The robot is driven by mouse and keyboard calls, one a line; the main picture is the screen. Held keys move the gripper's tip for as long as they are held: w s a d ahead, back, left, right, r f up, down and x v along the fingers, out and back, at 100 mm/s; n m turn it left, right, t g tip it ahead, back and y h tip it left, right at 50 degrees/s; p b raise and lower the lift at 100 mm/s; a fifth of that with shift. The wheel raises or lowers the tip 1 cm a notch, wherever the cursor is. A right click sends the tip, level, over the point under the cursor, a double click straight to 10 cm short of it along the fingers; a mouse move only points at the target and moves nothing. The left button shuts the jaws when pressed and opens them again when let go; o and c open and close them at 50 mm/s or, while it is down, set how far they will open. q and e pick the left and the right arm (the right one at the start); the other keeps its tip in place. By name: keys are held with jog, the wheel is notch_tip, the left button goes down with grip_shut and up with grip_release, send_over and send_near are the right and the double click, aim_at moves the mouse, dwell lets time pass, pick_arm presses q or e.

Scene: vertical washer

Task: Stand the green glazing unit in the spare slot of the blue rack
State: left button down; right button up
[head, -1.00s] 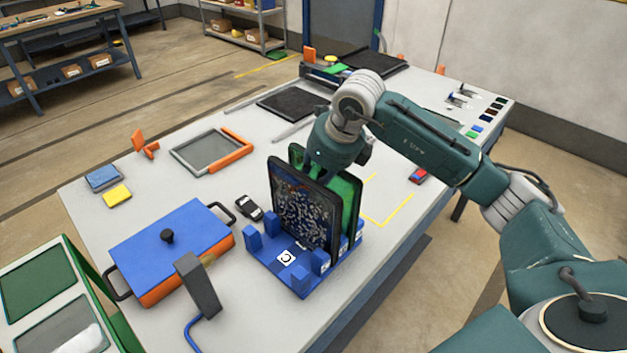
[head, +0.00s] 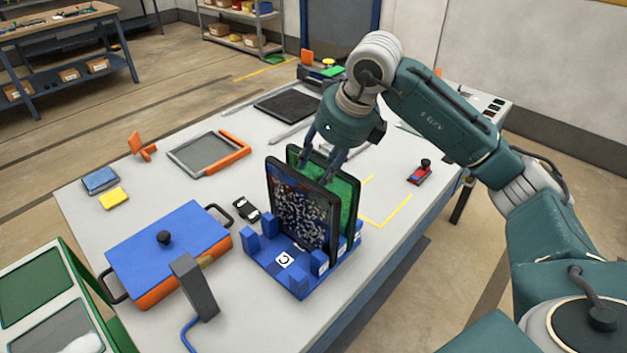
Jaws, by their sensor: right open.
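The green glazing unit (head: 346,198) is a dark-framed panel with a green face. It stands upright in the blue rack (head: 270,258), behind a second dark-framed panel with a speckled face (head: 300,208). The front part of the rack, with its blue posts, is empty. My right gripper (head: 316,178) is open, pointing down just above the top edges of the two panels. Its fingers show apart, and I cannot tell whether they touch a panel. The green unit's lower part is mostly hidden by the speckled panel. My left gripper is not in view.
A blue-lidded orange box (head: 165,250) and a grey upright tool (head: 195,288) stand left of the rack. A grey frame with an orange corner (head: 210,153) lies behind. Yellow corner marks (head: 382,222) lie on clear table to the right.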

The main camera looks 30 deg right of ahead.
jog(key=v, duration=0.5)
jog(key=shift+r, duration=0.2)
